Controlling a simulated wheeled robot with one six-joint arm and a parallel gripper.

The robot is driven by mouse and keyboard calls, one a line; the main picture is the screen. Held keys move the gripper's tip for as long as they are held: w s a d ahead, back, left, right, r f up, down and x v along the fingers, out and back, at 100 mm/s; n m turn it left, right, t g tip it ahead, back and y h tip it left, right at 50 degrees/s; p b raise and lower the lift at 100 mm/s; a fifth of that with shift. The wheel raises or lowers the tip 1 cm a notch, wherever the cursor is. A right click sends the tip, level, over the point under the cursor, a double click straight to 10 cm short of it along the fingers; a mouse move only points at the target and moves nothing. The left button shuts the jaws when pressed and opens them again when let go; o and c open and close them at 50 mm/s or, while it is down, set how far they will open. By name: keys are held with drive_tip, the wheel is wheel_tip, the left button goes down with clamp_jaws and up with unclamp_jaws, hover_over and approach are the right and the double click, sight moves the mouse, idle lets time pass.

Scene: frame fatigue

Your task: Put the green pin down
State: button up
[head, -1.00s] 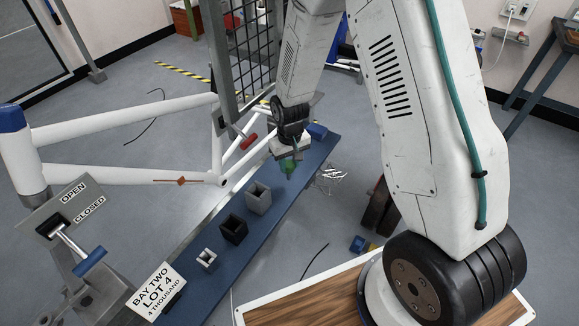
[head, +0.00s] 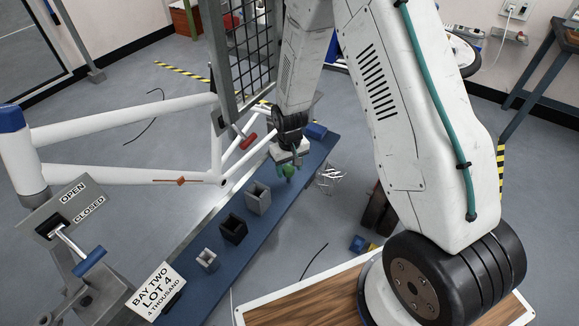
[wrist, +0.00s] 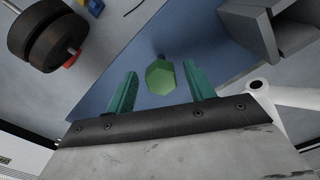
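In the head view the pin (head: 289,171) is just under my gripper (head: 289,163), over the far part of the blue plank (head: 268,192). The pin looks upright; whether its foot rests on the plank is hidden.
A grey square holder (head: 258,198), a black one (head: 233,229) and a small light grey one (head: 207,260) stand in a row on the plank. The white bicycle frame (head: 130,175) is to the left. A wire mesh panel (head: 250,60) rises behind. A blue block (head: 315,131) sits at the plank's far end.

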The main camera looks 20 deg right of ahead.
sight(289, 169)
drive_tip(key=shift+r, duration=3.9)
